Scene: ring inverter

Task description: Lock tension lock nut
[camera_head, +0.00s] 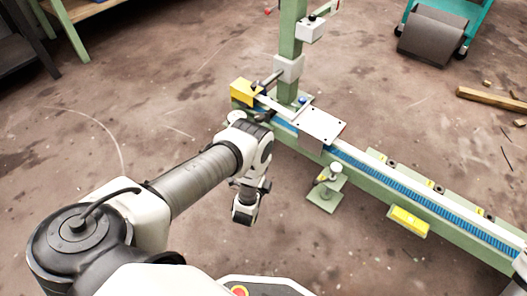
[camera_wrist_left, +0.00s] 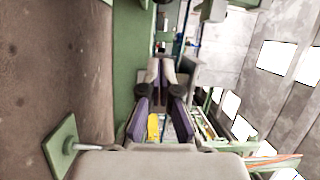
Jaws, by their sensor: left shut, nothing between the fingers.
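The machine's green rail (camera_head: 440,219) runs diagonally across the right half of the head view, with a blue toothed strip along it. I cannot single out the tension lock nut with certainty. Small fittings sit at the rail's far left end by a yellow block (camera_head: 242,91), partly behind my arm. My left arm reaches in from the left to the near side of the rail. My left gripper (camera_wrist_left: 161,68) shows in the wrist view with its fingers shut and empty, among the machine's green parts. The arm hides its fingers in the head view. My right gripper is out of view.
A green post (camera_head: 291,45) rises behind the rail's left end. A white plate (camera_head: 321,125) sits on the rail. A green foot (camera_head: 325,194) with a pale knob stands on the near side. A yellow box (camera_head: 408,221) is on the rail's near face. Open floor lies in front.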

